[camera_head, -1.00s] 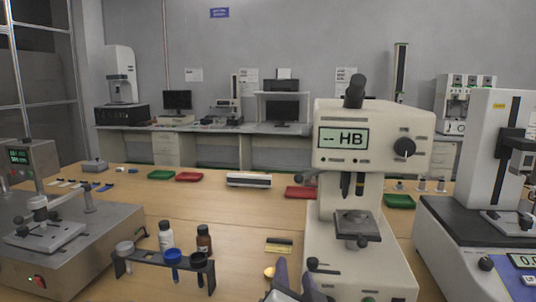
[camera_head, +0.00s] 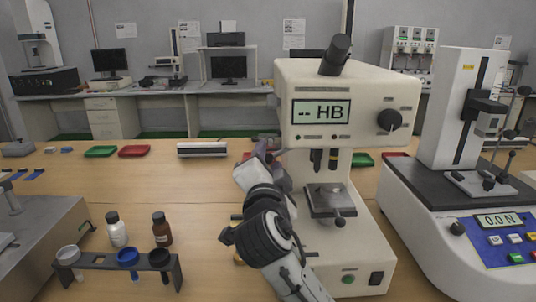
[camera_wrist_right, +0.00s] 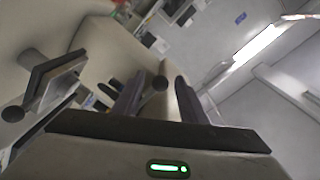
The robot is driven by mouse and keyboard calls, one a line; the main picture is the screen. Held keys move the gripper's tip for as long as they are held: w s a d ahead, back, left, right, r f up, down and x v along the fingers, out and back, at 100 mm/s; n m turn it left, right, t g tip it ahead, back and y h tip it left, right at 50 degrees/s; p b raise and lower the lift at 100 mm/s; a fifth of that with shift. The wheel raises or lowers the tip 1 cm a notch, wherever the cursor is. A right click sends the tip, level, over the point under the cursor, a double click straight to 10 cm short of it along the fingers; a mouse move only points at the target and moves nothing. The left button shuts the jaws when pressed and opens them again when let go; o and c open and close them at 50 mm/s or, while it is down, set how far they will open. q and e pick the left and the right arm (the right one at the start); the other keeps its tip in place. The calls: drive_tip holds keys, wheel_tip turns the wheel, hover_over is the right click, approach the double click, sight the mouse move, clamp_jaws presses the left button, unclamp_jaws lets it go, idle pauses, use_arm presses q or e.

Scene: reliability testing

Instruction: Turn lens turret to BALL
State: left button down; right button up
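The hardness tester (camera_head: 372,85) is a cream machine with an "HB" screen. Its lens turret (camera_head: 325,158) hangs under the head as dark barrels above the stage (camera_head: 328,200). My right gripper (camera_head: 270,148) is raised at the left side of the head, beside the turret and apart from the stage; my arm partly hides its fingers there. In the right wrist view, the gripper (camera_wrist_right: 158,97) has two separated fingers. The turret's position cannot be read. My left gripper is out of view.
A force tester (camera_head: 450,120) stands close at the right. A rack (camera_head: 120,262) with cups and two bottles (camera_head: 117,232) stand at the front left. Red (camera_head: 134,151) and green (camera_head: 101,151) trays lie further back.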

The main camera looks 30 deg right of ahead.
drive_tip(key=shift+w+d, duration=0.3)
drive_tip(key=shift+w, duration=0.1)
clamp_jaws()
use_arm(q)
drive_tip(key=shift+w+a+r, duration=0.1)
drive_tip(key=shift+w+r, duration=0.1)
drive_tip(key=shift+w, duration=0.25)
